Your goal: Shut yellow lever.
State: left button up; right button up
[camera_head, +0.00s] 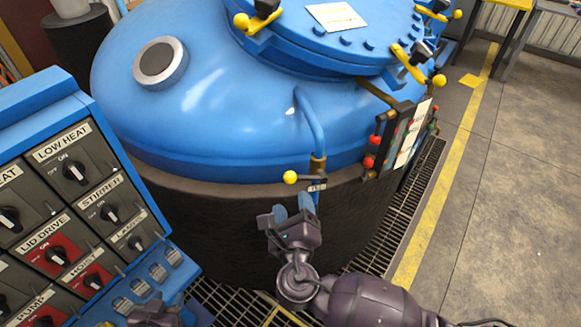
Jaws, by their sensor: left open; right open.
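The yellow lever (290,177) is a small yellow ball on a short dark handle, set at a brass-coloured valve on the thin blue pipe in front of the blue furnace. The handle lies nearly level, with the ball to the left of the pipe. A small tag hangs at its right end. My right gripper (293,207) is just below the lever, open and empty, with its blue-padded fingers pointing up. It looks apart from the ball, though the depth gap is hard to judge. My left gripper (156,314) is at the bottom edge, partly cut off, by the control panel.
The control panel (80,215) with black knobs and labels fills the left side. The large blue furnace (225,110) stands behind the lever, its lid carrying yellow-knobbed clamps (438,80). Red-knobbed valves and a sign sit right of the pipe. Open floor (500,190) lies at the right.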

aim_at(291, 180)
jog(key=w, duration=1)
jog(key=shift+w+a+p, duration=0.2)
jog(key=shift+w+p, duration=0.05)
jog(key=shift+p, duration=0.1)
jog(key=shift+f, duration=0.1)
grip_shut()
